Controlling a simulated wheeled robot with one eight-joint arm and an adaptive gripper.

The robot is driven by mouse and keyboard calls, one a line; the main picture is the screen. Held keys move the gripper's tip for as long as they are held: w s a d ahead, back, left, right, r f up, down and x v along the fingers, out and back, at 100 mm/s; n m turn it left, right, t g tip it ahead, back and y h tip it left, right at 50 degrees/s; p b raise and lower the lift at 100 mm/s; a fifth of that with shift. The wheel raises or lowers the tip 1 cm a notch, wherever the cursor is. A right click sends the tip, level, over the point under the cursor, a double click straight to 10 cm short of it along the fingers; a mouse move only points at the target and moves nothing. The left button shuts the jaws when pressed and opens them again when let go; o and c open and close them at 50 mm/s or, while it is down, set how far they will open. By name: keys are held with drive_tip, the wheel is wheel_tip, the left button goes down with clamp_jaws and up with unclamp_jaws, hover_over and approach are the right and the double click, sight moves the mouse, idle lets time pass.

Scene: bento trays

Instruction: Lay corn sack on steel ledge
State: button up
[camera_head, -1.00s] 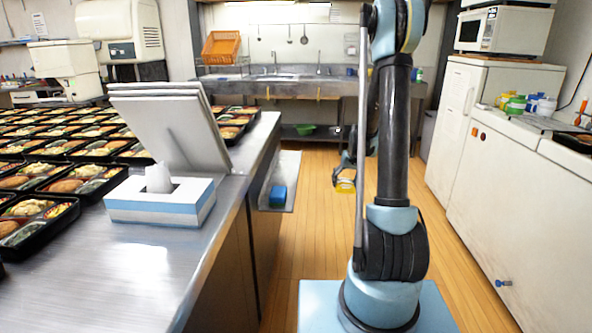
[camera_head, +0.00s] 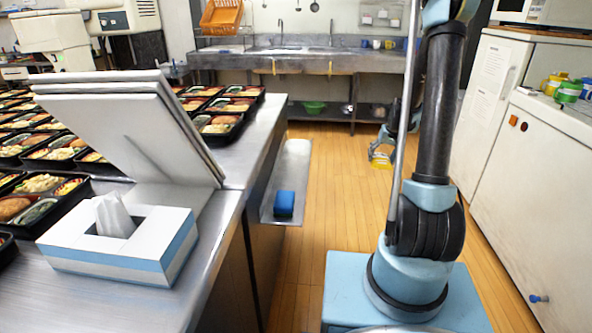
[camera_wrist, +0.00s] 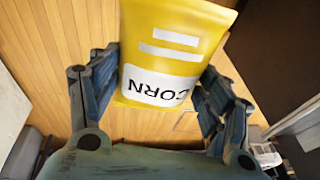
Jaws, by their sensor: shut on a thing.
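The yellow corn sack (camera_wrist: 172,45) has a white label reading CORN, upside down in the wrist view. My gripper (camera_wrist: 158,82) is shut on it, with one dark finger on each side. In the head view my gripper (camera_head: 384,150) is small and partly hidden behind my arm, with the yellow sack (camera_head: 381,160) below it over the wooden floor. The steel ledge (camera_head: 292,160) juts from the right side of the steel counter, left of my gripper and apart from the sack. A blue block (camera_head: 284,203) sits on its near part.
A tissue box (camera_head: 120,240) and a tilted grey panel (camera_head: 130,125) stand on the counter (camera_head: 235,195) among several bento trays. White cabinets (camera_head: 530,160) line the right. A steel sink bench (camera_head: 300,62) stands at the back. Wooden floor is clear between.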

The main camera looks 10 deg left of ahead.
drive_tip(key=shift+w+d, duration=0.1)
drive_tip(key=shift+w, duration=0.05)
drive_tip(key=s+a+r, duration=0.4)
drive_tip(key=a+r, duration=0.1)
drive_tip(key=a, duration=0.4)
drive_tip(key=s+a+r, duration=0.5)
drive_tip(key=a, duration=0.4)
hover_over(293, 164)
drive_tip(key=shift+s+d+f+n, duration=0.15)
drive_tip(key=shift+s+d+f, duration=0.1)
drive_tip(key=shift+f, duration=0.35)
drive_tip(key=shift+s+d+f+n, duration=0.15)
drive_tip(key=shift+d+f, duration=0.05)
drive_tip(key=shift+f, duration=2.55)
drive_tip(key=shift+a+f, duration=0.15)
drive_tip(key=shift+f, duration=0.05)
drive_tip(key=o, duration=1.3)
